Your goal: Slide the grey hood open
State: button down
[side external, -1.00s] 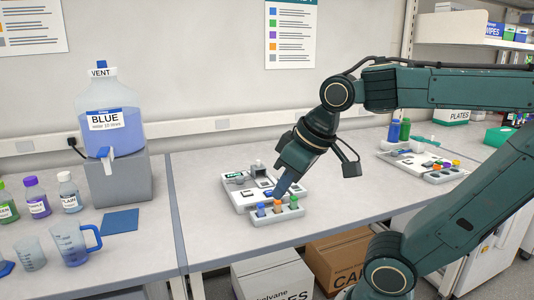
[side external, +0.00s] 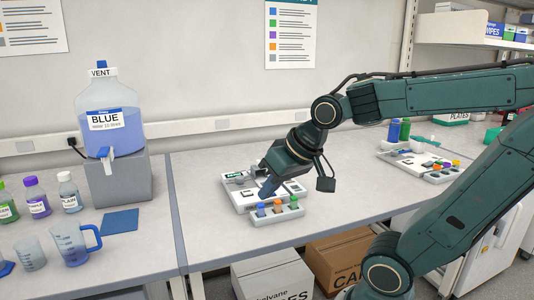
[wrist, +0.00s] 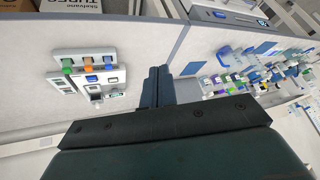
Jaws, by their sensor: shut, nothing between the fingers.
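The white instrument board (side external: 240,202) lies on the bench, left of the middle in the side view. A small grey part, which looks like the hood (side external: 258,170), stands at its back edge, partly hidden behind my gripper. My gripper (side external: 266,192) is above the board, its blue fingers shut and empty, pointing down and left. I cannot tell from the side view whether they touch anything. In the wrist view the closed fingers (wrist: 158,72) are in the middle, with the board (wrist: 112,76) to their left; I cannot make out the hood's position there.
A grey rack (side external: 292,212) with blue, orange and green caps stands along the board's front edge. A blue-liquid carboy (side external: 118,130) sits on a grey block at left, with bottles and beakers nearby. A second board (side external: 418,160) lies at right.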

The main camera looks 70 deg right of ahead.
jog(key=w+d+f+m+t+h, duration=0.1)
jog(key=w+d+m, duration=0.4)
jog(key=d, duration=0.2)
jog(key=w+d+f+m+t+h, duration=0.1)
jog(key=w+d+f+m, duration=0.1)
jog(key=w+d+m, duration=0.3)
jog(key=s+d+f+m+t+h, duration=0.1)
jog(key=d+m, duration=0.4)
jog(key=d, duration=0.5)
jog(key=s+d+f+m+h, duration=0.2)
jog(key=d+m, duration=0.3)
jog(key=d, duration=0.4)
jog(key=shift+d+f+t+h, duration=0.3)
jog(key=shift+d+f+t, duration=0.1)
jog(key=shift+f, duration=0.15)
jog(key=shift+w, duration=0.15)
jog(key=x, duration=1.1)
jog(key=shift+w+d+r, duration=0.15)
jog(key=shift+w+r, duration=0.1)
jog(key=shift+w, duration=0.05)
jog(key=shift+w+d, duration=0.6)
jog(key=shift+w, duration=0.35)
